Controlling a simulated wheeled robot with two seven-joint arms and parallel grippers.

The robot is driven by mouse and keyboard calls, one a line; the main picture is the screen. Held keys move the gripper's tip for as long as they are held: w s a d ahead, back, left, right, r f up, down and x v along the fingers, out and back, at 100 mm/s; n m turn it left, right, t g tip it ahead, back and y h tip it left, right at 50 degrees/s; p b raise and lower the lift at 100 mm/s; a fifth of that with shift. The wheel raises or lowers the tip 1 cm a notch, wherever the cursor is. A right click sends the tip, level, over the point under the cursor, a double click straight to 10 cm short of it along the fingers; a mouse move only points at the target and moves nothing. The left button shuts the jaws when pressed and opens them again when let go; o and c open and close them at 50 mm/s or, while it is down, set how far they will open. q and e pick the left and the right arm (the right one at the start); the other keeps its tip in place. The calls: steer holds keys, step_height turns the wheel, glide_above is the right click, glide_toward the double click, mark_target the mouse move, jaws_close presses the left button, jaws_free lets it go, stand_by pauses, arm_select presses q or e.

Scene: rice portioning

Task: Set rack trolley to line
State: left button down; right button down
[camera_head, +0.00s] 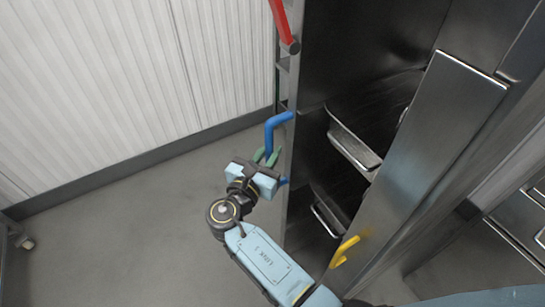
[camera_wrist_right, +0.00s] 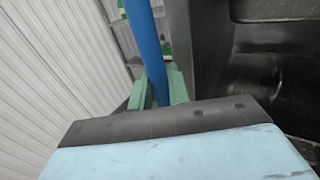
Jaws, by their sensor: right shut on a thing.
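The rack trolley (camera_head: 318,68) is a tall dark metal frame with trays in it, in the middle and right of the head view. A blue handle (camera_head: 277,122) sticks out from its left upright. My right gripper (camera_head: 266,157) is shut on this handle. In the right wrist view the blue handle (camera_wrist_right: 146,45) runs down between the green fingers of my right gripper (camera_wrist_right: 160,90). A red bar (camera_head: 283,22) is at the top of the trolley and a yellow handle (camera_head: 344,251) is at the lower right. No line marking can be made out. My left gripper is not in view.
A white ribbed wall (camera_head: 110,80) with a dark skirting stands behind at the left. Grey floor (camera_head: 120,220) lies open left of the trolley. A caster (camera_head: 27,243) shows at the left edge. Steel drawers (camera_head: 500,245) stand at the right.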

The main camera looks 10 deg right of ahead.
steer(key=shift+s+a+f, duration=0.1)
steer(key=shift+s+a, duration=0.2)
steer(key=shift+a, duration=0.5)
steer(key=c, duration=1.4)
jaws_free()
steer(key=shift+o, duration=0.2)
steer(key=v, duration=0.7)
steer(key=shift+s, duration=0.2)
steer(key=shift+a, duration=0.1)
